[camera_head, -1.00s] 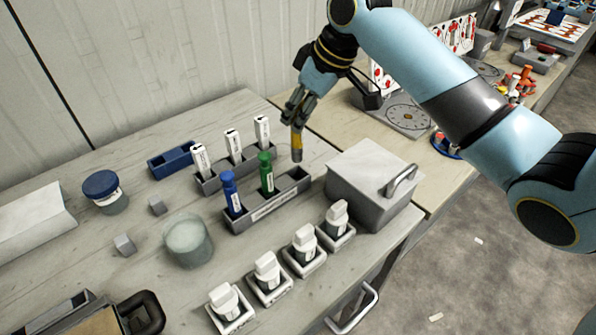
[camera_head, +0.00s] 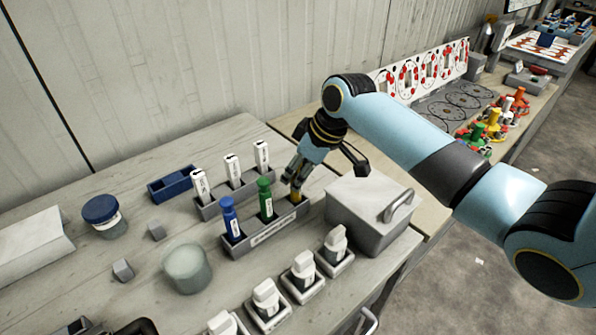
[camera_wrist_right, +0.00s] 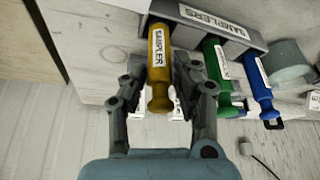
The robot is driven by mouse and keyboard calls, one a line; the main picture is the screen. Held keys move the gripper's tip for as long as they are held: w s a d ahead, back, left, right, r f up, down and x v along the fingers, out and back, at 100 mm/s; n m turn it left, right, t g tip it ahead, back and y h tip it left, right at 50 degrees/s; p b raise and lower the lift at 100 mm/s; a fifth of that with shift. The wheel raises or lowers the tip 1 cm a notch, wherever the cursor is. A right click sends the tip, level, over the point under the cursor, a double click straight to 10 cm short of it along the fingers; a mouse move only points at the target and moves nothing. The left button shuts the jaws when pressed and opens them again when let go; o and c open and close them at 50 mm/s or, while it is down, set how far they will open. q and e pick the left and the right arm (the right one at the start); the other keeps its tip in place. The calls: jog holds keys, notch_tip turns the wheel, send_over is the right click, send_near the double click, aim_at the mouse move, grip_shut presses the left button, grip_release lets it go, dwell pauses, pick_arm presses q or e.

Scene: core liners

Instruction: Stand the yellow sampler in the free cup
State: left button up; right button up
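In the head view only a small yellow part (camera_head: 295,197) shows below my fingers. My right gripper (camera_head: 294,182) is over that end of the rack. In the right wrist view its fingers (camera_wrist_right: 160,75) lie close on both sides of the sampler and look shut on it. The blue sampler (camera_head: 230,219) and green sampler (camera_head: 265,199) stand in the other cups. My left gripper is not in view.
A grey lidded box (camera_head: 368,205) stands close to the right of the rack. White-labelled tubes (camera_head: 233,170) stand in a holder behind. A blue tray (camera_head: 172,187) and a round tub (camera_head: 187,268) are left.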

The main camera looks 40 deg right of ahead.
jog(key=shift+o, duration=1.4)
jog(key=shift+r, duration=0.15)
jog(key=v, duration=1.2)
jog(key=shift+s, duration=0.1)
